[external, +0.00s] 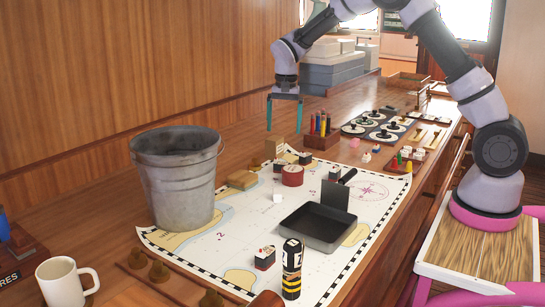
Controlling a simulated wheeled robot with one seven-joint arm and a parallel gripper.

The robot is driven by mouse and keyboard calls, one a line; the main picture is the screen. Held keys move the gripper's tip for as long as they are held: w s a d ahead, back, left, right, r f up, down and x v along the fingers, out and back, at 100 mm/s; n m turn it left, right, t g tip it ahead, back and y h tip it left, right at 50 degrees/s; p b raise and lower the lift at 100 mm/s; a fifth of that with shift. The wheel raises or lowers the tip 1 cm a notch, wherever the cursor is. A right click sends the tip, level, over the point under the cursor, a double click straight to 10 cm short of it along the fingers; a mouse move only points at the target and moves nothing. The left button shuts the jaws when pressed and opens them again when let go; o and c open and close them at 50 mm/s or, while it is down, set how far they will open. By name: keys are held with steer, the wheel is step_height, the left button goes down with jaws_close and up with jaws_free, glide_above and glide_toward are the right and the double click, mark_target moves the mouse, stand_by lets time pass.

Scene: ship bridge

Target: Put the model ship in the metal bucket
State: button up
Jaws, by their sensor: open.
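The metal bucket (180,190) is a grey galvanised pail, upright with its mouth open upward, at the left of the chart. I cannot make out a clear model ship. A small block-like thing in dark, white and red (265,258) lies on the chart right of the bucket, too small to identify. My gripper (284,127) has two teal fingers pointing down, spread apart with nothing between them. It is above the far part of the counter, behind and to the right of the bucket and left of the pen holder. The bucket's inside bottom is hidden.
A chart (215,250) covers the near counter. On it are a black square pan (318,228), a striped cylinder (292,270) and a red round tin (292,176). A pen holder (320,135) stands behind. A white mug (63,285) stands at the near left.

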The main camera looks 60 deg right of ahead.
glide_above(282, 163)
step_height(282, 163, down, 8)
steer(key=shift+a+r, duration=0.1)
steer(key=shift+a, duration=0.05)
steer(key=shift+f, duration=2.95)
steer(key=shift+r, duration=0.1)
steer(key=c, duration=1.4)
